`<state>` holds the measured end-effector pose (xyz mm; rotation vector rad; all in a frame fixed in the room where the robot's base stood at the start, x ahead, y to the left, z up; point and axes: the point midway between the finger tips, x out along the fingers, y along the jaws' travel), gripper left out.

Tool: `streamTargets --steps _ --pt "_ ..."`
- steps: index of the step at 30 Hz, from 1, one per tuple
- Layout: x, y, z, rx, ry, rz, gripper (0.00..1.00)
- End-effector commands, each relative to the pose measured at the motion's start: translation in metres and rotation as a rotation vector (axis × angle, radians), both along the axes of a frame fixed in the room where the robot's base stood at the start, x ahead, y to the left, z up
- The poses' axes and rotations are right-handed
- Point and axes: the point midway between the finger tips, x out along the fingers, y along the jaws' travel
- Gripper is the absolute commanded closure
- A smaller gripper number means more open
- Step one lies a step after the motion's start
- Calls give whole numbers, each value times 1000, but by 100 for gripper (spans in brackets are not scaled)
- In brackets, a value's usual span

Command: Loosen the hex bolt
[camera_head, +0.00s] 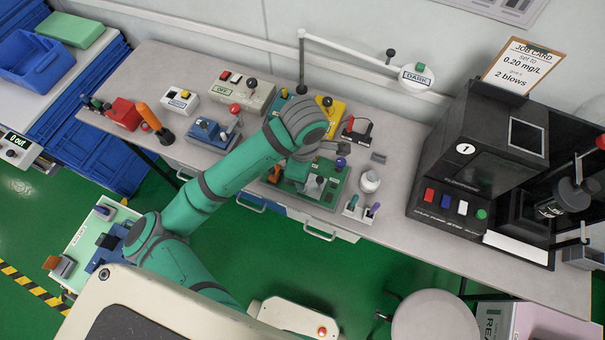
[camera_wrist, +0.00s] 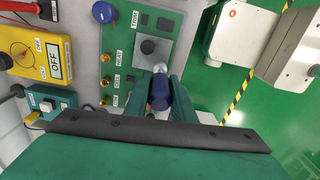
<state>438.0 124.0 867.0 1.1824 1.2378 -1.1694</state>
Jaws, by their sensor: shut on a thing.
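My gripper (camera_wrist: 163,80) is shut on a dark blue piece (camera_wrist: 160,95) with a rounded silver end (camera_wrist: 160,69). In the wrist view it sits at the edge of a green tester panel (camera_wrist: 170,25). I cannot make out a hex bolt for certain. In the head view the green tester (camera_head: 334,192) stands at the bench's front edge, and my arm hides my gripper's fingertips.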

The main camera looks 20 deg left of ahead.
Motion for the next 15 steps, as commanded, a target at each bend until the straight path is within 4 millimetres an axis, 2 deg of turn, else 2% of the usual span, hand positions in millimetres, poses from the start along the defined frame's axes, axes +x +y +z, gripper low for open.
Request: streamTargets --steps 4,15 --pt "0 1 0 1 -1 87 100" --pt "1 2 1 1 -2 474 100"
